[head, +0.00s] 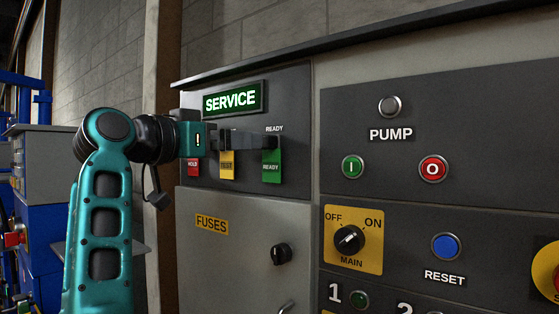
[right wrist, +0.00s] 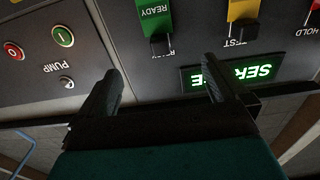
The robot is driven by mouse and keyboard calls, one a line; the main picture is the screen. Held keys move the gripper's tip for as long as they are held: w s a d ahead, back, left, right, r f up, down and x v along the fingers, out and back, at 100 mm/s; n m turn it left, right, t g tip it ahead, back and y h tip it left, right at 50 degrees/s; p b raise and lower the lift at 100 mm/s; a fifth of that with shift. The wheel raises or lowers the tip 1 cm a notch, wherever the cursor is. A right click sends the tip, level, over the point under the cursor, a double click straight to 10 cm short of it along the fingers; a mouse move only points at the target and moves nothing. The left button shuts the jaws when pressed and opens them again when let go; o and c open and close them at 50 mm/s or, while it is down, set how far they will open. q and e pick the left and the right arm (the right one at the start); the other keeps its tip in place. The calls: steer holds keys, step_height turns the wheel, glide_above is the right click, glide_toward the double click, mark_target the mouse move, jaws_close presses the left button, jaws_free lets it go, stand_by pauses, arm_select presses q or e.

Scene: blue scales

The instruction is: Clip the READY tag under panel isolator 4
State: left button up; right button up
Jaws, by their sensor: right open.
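The green READY tag (head: 272,167) hangs at the right end of a row of tags under the lit SERVICE sign. In the right wrist view, which is upside down, the tag (right wrist: 155,22) hangs by a black clip and lies in line with the gap between my fingers. My right gripper (head: 275,140) points at the panel, with its fingers across the top of the tag in the head view. Its fingers (right wrist: 160,75) are apart with nothing between them. Isolators 1 (head: 359,299) and 2 show at the bottom edge; isolator 4 is out of view. My left gripper is not in view.
The yellow TEST tag (head: 227,165) and red HOLD tag (head: 193,167) hang left of READY, close to my gripper. The SERVICE sign (head: 232,101) is just above. PUMP buttons (head: 353,167), the MAIN switch (head: 349,240) and the RESET button (head: 445,246) are to the right.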

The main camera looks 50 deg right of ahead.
mark_target(267, 160)
steer(key=shift+r, duration=0.1)
stand_by(0.3)
steer(key=shift+w+d+p, duration=0.2)
steer(key=shift+d, duration=2.05)
steer(key=shift+w+d+p, duration=0.15)
steer(key=shift+d, duration=2.1)
